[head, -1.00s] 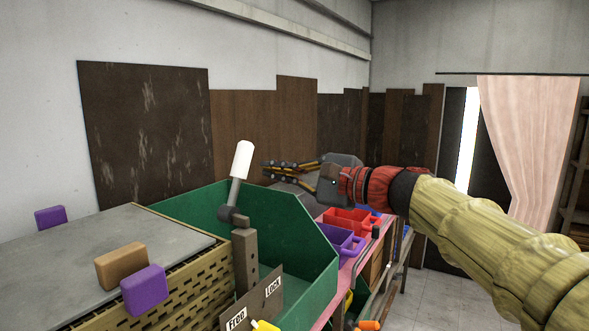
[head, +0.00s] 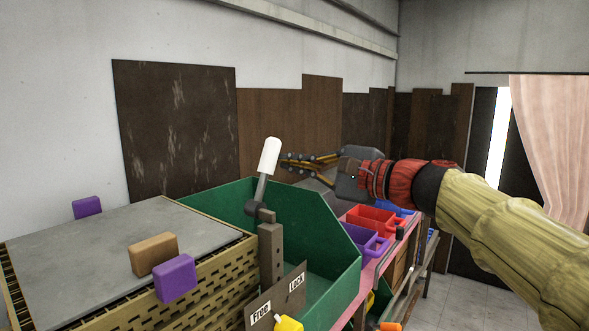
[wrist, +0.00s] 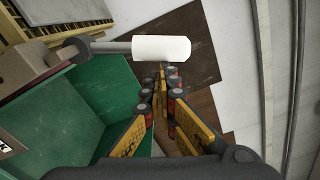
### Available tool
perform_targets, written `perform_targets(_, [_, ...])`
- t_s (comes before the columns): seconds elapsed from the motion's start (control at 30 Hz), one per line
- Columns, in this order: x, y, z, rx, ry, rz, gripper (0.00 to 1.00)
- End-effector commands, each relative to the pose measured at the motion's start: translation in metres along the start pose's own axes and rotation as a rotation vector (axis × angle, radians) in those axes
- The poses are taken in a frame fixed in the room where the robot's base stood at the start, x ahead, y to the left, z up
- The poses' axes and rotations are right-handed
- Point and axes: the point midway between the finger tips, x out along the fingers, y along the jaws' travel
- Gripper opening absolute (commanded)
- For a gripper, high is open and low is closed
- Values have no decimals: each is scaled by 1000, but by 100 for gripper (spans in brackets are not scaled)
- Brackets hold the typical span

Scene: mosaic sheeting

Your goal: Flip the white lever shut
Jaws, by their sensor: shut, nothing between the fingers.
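The white lever (head: 269,157) has a white cylindrical grip on a grey rod and pivots on a wooden post (head: 270,255). It stands up, tilted slightly to the right, in front of the green bin. A board below carries the labels "Free" (head: 261,311) and "Lock" (head: 296,281). My gripper (head: 284,162) is shut and empty, just right of the white grip in the head view. In the wrist view the white grip (wrist: 161,48) lies across the view just beyond my fingertips (wrist: 165,72). I cannot tell whether they touch.
A green bin (head: 335,250) stands behind the post. A crate with a grey top (head: 110,245) is at left, bearing purple (head: 175,278) and brown (head: 154,254) blocks. Red (head: 371,219) and purple (head: 362,241) bins sit at right. A yellow item (head: 288,324) is below the labels.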

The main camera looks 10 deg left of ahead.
Motion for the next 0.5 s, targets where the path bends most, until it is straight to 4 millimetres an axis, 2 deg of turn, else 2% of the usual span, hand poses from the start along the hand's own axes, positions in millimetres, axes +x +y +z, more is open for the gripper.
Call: perform_targets(0.5, [0, -3, 13, -115, -4, -4, 0])
